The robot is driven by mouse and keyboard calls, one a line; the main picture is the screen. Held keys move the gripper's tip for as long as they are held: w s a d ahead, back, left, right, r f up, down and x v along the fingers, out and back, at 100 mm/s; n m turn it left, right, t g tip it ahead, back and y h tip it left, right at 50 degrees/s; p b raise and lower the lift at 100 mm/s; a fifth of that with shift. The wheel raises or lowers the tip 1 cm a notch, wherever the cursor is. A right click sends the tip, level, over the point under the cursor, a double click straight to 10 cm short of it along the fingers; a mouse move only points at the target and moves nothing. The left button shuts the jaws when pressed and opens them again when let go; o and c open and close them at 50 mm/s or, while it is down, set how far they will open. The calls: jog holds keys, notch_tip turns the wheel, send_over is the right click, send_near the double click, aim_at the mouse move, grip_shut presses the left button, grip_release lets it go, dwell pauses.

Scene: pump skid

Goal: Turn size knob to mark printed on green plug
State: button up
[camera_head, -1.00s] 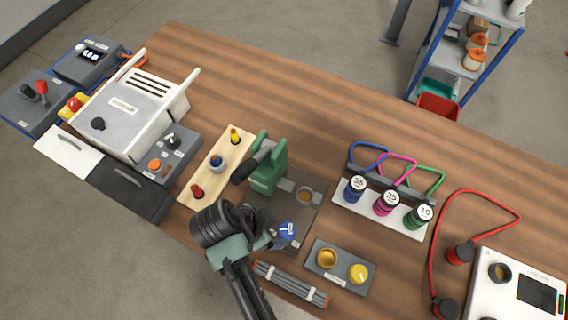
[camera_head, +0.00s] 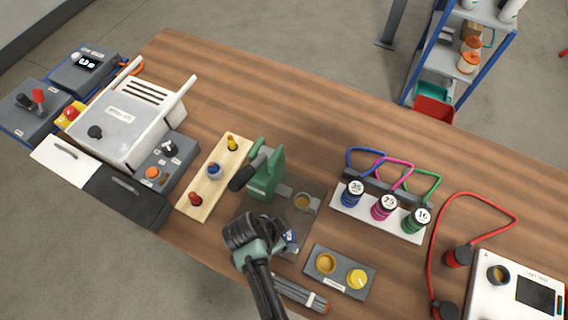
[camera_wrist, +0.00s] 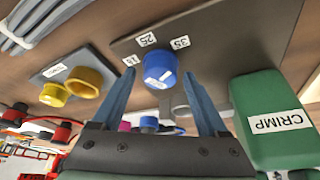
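The size knob (camera_wrist: 160,68) is a blue round knob on a dark plate, with labels 16, 25 and 35 around it in the wrist view. A pale mark shows on its face; I cannot tell which label it points at. In the head view the knob (camera_head: 291,236) is mostly hidden by my gripper (camera_head: 266,238). My gripper (camera_wrist: 158,80) is open, one blue finger on each side of the knob, with gaps visible. The green plug (camera_head: 415,222) stands rightmost in the white rack, with 16 printed on its top.
A green crimp tool (camera_head: 265,172) stands on the same plate, close to the right finger in the wrist view (camera_wrist: 270,120). A grey block with yellow cups (camera_head: 340,272) and a bundle of grey rods (camera_head: 300,293) lie nearby. Blue and magenta plugs share the rack (camera_head: 350,207).

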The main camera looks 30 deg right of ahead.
grip_shut()
